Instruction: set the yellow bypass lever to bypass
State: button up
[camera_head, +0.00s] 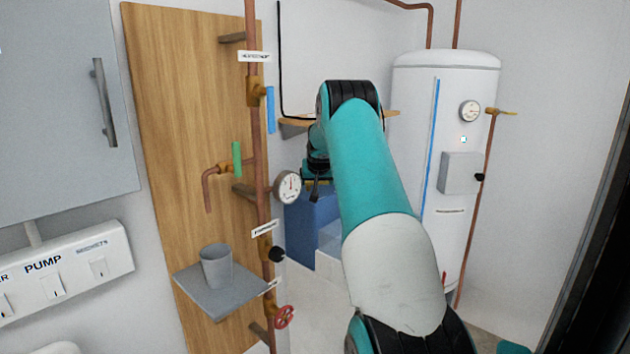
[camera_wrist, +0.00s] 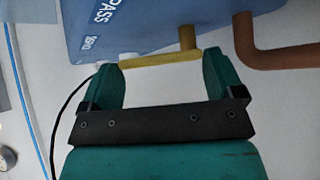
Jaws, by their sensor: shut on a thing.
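The yellow bypass lever (camera_wrist: 160,60) runs nearly level across the wrist view, under a blue housing (camera_wrist: 150,22). A brass-coloured stem (camera_wrist: 187,38) joins its right end to the housing. My gripper (camera_wrist: 162,68) is shut on the lever, with one teal finger at each end of it. In the head view my arm hides most of the gripper and the lever; a blue unit (camera_head: 312,215) shows below.
A copper pipe (camera_wrist: 275,55) bends close to the right finger, and a thin black cable (camera_wrist: 68,115) hangs at left. In the head view, a wooden board (camera_head: 165,120) with pipes and valves stands left, and a white tank (camera_head: 445,90) stands right.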

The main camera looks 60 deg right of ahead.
jog(key=o, duration=1.1)
jog(key=shift+c, duration=0.2)
jog(key=b+v, duration=0.2)
jog(key=v, duration=0.5)
jog(key=shift+s+r, duration=0.15)
jog(key=shift+r, duration=0.05)
jog(key=shift+a, duration=0.1)
